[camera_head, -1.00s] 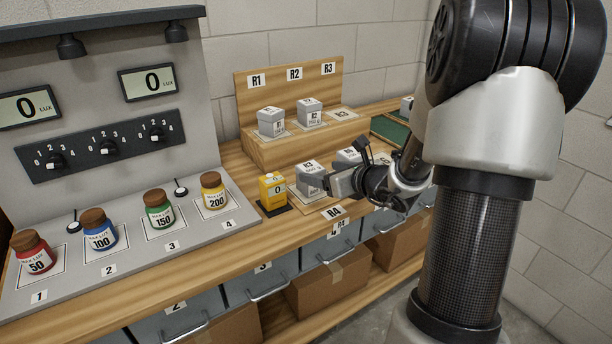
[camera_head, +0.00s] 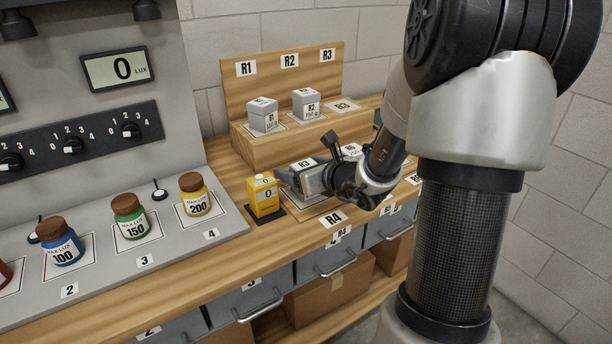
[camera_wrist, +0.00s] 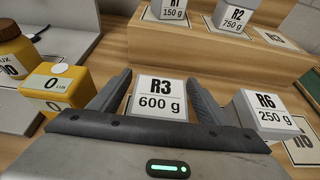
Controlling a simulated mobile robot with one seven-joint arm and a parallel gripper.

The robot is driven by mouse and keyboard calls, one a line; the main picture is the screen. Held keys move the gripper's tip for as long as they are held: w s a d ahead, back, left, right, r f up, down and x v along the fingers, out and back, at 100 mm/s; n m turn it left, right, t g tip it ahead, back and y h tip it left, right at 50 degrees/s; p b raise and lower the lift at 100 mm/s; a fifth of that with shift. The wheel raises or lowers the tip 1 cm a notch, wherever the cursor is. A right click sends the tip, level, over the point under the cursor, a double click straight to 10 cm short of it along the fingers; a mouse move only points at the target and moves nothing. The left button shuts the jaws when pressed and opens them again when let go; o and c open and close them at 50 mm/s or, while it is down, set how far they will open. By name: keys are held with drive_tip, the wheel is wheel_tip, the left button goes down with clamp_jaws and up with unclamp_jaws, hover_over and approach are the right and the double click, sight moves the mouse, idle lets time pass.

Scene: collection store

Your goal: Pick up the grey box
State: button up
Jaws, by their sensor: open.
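Several similar grey boxes are in view. The one labelled R3, 600 g (camera_wrist: 160,86) sits between the two fingers of my gripper (camera_wrist: 160,76) in the wrist view. The fingers are open, one on each side of it; I cannot tell whether they touch it. In the head view my gripper (camera_head: 312,180) hides most of this R3 box (camera_head: 303,163). Grey box R1 (camera_head: 263,115) and grey box R2 (camera_head: 306,104) stand on the raised wooden step behind. Grey box R6, 250 g (camera_wrist: 266,112) stands to the right in the wrist view.
A yellow lux meter (camera_head: 265,194) stands close left of my gripper. Jars with coloured labels, such as the yellow one (camera_head: 194,197), stand on the grey panel further left. The R3 place on the wooden step (camera_head: 341,105) is empty. Drawers (camera_head: 330,255) lie below the bench edge.

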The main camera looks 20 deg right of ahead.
drive_tip(key=shift+w, duration=0.2)
drive_tip(key=shift+c, duration=0.2)
drive_tip(key=shift+s, duration=0.1)
drive_tip(key=c, duration=1.4)
drive_tip(key=shift+r, duration=0.1)
drive_tip(key=shift+c, duration=1)
